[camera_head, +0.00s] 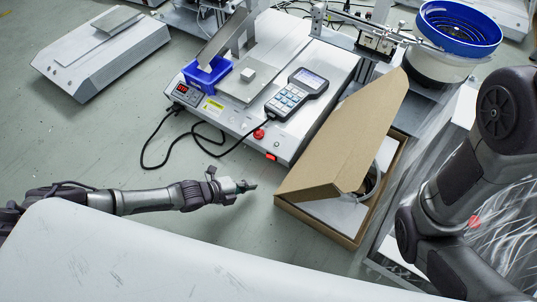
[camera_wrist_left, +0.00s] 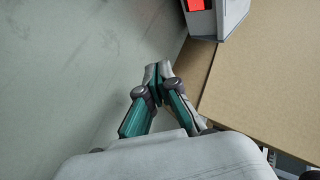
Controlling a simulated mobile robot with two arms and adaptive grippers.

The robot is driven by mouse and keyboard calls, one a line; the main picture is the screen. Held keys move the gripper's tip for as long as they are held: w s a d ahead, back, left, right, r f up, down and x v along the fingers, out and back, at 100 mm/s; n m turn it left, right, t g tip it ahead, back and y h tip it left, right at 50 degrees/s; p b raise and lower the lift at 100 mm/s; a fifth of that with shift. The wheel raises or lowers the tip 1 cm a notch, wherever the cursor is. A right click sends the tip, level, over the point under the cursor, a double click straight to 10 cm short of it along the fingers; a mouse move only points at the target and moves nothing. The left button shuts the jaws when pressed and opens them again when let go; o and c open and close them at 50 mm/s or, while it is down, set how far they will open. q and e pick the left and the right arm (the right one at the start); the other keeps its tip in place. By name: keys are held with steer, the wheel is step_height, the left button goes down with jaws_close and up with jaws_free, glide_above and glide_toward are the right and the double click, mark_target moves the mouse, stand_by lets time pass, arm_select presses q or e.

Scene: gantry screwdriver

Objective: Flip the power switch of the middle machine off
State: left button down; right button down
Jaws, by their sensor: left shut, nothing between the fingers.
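The middle machine (camera_head: 295,112) is a white box with a sloped front, a keypad unit (camera_head: 297,93) on top and a blue holder. Its red power switch (camera_head: 271,156) is low on the front, near the right corner. The switch also shows at the top of the left wrist view (camera_wrist_left: 197,4), partly cut off. My left gripper (camera_head: 250,186) is shut and empty, in front of the machine and below the switch in the picture, apart from it. It shows in the left wrist view (camera_wrist_left: 158,72) too. My right gripper is not in view; only my right arm shows.
An open cardboard box (camera_head: 330,160) stands right of the switch, its flap raised close to my left gripper's side. A red round button (camera_head: 259,134) sits left of the switch. A black cable (camera_head: 190,130) loops before the machine. Another white machine (camera_head: 100,50) stands at left.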

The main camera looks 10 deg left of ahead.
mark_target(273, 159)
arm_select(q)
steer(key=w+b, duration=0.2)
steer(key=w+d+b, duration=0.1)
steer(key=w, duration=0.2)
steer(key=w+b, duration=0.2)
steer(key=shift+w+d+f+b, duration=0.15)
steer(key=shift+w+d+b, duration=0.05)
steer(key=shift+d+b, duration=0.15)
steer(key=shift+w+d, duration=0.15)
steer(key=shift+w, duration=0.5)
stand_by(0.7)
steer(key=shift+w+b, duration=0.35)
steer(key=shift+w, duration=0.05)
steer(key=shift+w+d+r, duration=0.1)
steer(key=shift+w+r, duration=0.1)
steer(key=shift+w, duration=0.1)
stand_by(0.4)
stand_by(0.3)
steer(key=shift+s+p, duration=0.5)
steer(key=shift+s, duration=0.25)
